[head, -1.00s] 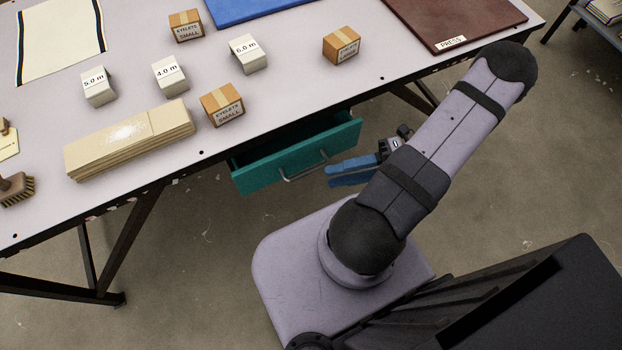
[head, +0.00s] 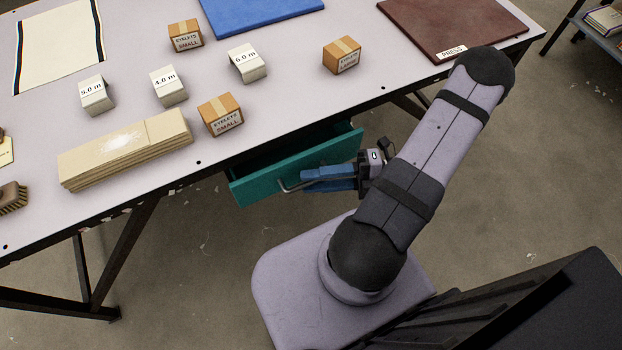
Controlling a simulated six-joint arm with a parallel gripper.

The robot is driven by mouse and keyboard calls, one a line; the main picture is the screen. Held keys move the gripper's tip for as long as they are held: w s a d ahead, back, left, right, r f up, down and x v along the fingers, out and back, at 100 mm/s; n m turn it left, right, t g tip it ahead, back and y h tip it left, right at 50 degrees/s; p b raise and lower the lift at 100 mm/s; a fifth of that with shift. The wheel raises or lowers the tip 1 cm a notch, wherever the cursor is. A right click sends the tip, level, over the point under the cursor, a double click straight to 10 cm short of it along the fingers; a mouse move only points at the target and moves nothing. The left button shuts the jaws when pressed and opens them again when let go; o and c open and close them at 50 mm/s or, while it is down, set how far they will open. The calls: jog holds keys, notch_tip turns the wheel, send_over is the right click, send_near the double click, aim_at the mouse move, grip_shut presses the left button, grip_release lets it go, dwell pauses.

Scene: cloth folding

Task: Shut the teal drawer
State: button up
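The teal drawer (head: 256,187) stands open under the near edge of the table, with its dark inside showing behind the front panel. Its metal bar handle (head: 288,187) shows at the left; the right part is hidden behind my gripper. My gripper (head: 304,180), with blue fingers, is in front of the drawer front at the handle, pointing left. The two fingers lie close together in this view. I cannot tell whether they are around the handle, touching it or only in front of it.
The table (head: 290,118) above carries a folded cream cloth stack (head: 125,148), eyelet boxes (head: 221,114), white labelled blocks (head: 168,85), a blue mat (head: 255,10) and a maroon press board (head: 450,25). Dark table legs (head: 125,240) stand at the left. The floor before the drawer is open.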

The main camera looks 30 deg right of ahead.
aim_at(310, 166)
jog(key=shift+w+a, duration=0.2)
jog(key=shift+a, duration=0.35)
grip_shut()
jog(key=shift+w+p, duration=0.55)
jog(key=shift+w, duration=1.6)
grip_release()
jog(key=shift+d, duration=0.1)
jog(key=shift+v, duration=3.6)
